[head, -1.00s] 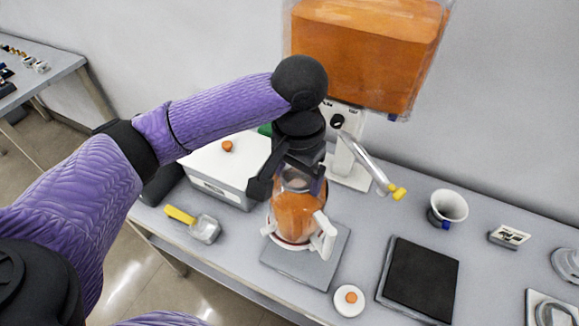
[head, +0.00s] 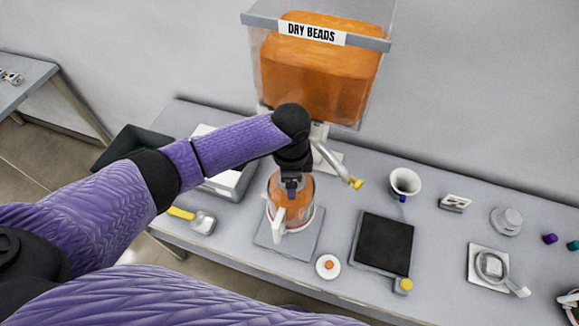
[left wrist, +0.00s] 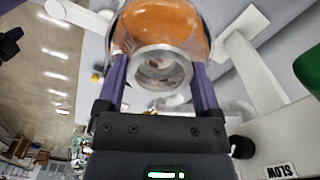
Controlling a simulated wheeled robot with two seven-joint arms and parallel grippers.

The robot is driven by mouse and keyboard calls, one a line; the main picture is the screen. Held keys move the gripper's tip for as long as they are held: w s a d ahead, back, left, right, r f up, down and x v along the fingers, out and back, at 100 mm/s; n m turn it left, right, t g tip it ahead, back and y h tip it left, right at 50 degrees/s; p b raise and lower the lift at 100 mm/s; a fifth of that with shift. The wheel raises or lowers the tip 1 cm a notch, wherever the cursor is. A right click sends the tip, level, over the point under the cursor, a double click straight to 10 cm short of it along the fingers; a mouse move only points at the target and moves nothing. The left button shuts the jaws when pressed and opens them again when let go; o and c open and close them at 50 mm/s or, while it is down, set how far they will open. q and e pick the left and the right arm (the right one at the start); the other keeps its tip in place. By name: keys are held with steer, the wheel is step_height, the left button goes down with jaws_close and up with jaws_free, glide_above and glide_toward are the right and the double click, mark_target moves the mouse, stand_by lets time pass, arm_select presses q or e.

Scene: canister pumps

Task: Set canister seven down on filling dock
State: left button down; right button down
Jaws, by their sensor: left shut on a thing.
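A clear canister with orange contents (head: 290,190) stands upright at a square grey plate (head: 267,239), which I take for the filling dock; a pale ring shows around its base. Its white handle (head: 278,221) faces the front. No number is readable on it. My left gripper (head: 291,182) is above it, shut on its upper part. In the left wrist view the fingers (left wrist: 160,72) lie on both sides of the canister's round neck (left wrist: 158,68). Whether its base fully rests on the plate is hard to tell. My right gripper is not in view.
A "DRY BEADS" hopper (head: 318,85) with a spout lever (head: 335,163) stands behind. A black-topped pad (head: 383,245), a white disc with an orange centre (head: 328,266) and a white cup (head: 404,183) are to the right. A yellow-handled scoop (head: 202,222) lies left.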

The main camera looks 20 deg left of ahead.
arm_select(q)
steer(key=shift+r+p, duration=0.1)
steer(key=shift+p, duration=0.25)
step_height(320, 180, down, 6)
steer(key=b, duration=0.4)
steer(key=shift+f+b, duration=0.35)
steer(key=shift+f, duration=0.15)
steer(key=shift+p, duration=0.4)
